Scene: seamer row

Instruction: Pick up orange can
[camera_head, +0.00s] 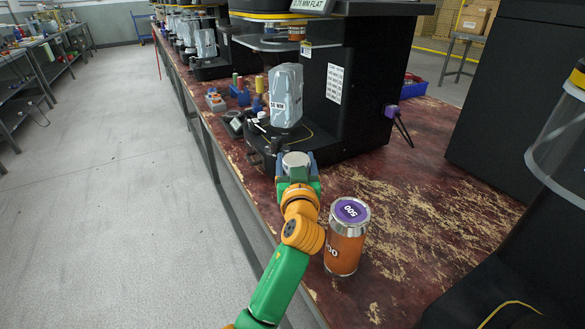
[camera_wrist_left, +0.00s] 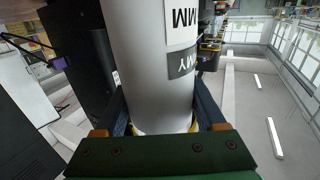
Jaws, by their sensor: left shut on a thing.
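The orange can (camera_head: 345,250) stands upright on the worn red bench top, with a silver rim and a purple lid marked 500. My left gripper (camera_head: 297,168) is to the left of it and further back, apart from it. The gripper is shut on a grey can (camera_head: 296,158), of which the head view shows mainly the round silver top. In the left wrist view this grey can (camera_wrist_left: 150,60) fills the space between the fingers and bears labels with black and white letters. The orange can cannot be made out in the wrist view. My right gripper is not in view.
A black seamer machine (camera_head: 365,85) with a grey moulded part (camera_head: 286,95) stands just beyond the left gripper. Small coloured items (camera_head: 240,92) lie left of it. Another black machine with a clear guard (camera_head: 562,150) stands at the right. The bench right of the orange can is bare.

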